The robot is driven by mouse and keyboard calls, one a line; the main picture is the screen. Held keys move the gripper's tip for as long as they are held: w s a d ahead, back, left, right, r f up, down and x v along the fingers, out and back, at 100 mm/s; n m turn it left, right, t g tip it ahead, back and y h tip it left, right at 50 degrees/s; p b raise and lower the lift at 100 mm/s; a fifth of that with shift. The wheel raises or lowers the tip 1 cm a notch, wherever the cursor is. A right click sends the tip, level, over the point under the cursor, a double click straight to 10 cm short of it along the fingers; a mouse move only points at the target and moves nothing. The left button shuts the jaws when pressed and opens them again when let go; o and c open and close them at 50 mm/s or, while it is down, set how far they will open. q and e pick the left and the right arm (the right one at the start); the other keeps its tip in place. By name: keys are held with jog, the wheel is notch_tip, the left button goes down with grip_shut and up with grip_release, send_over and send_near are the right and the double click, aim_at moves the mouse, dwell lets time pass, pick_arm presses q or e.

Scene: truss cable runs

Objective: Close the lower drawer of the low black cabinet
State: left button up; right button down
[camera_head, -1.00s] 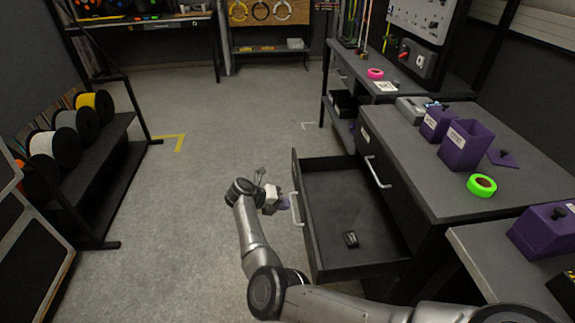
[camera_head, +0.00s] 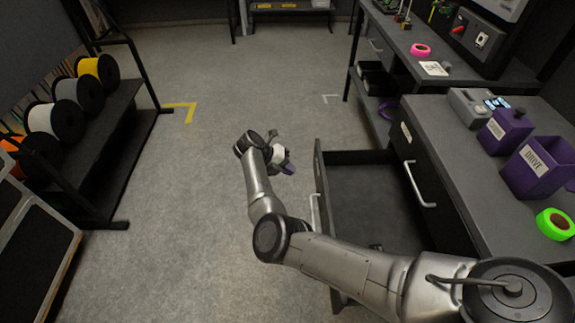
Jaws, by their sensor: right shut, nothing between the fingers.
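The low black cabinet (camera_head: 443,196) stands at the right with a grey top. Its lower drawer (camera_head: 370,188) is pulled well out to the left, and its inside shows. The drawer's pale bar handle (camera_head: 315,214) is on its front panel, partly hidden by my arm. The upper drawer, with its own handle (camera_head: 418,186), is shut. My right gripper (camera_head: 287,168) is shut and empty, left of the drawer front and farther off than the handle, apart from both. My right forearm crosses in front of the drawer's near end. My left gripper is out of view.
Purple bins (camera_head: 540,167) and a green tape roll (camera_head: 555,224) sit on the cabinet top. A small dark item (camera_head: 376,247) lies in the drawer. A spool rack (camera_head: 110,150) stands at the left. The floor (camera_head: 200,220) between is clear.

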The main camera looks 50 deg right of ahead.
aim_at(321, 179)
jog(key=shift+s+d+f+b, duration=0.45)
jog(key=shift+s+d+f, duration=0.25)
jog(key=shift+s+d, duration=0.35)
jog(key=shift+s+d+f+b, duration=0.45)
jog(key=shift+s+d+f, duration=0.4)
jog(key=shift+s, duration=0.25)
jog(key=shift+s+d+f+b, duration=0.45)
jog(key=shift+s+d+f, duration=0.15)
jog(key=shift+s+d, duration=0.45)
jog(key=shift+s, duration=0.1)
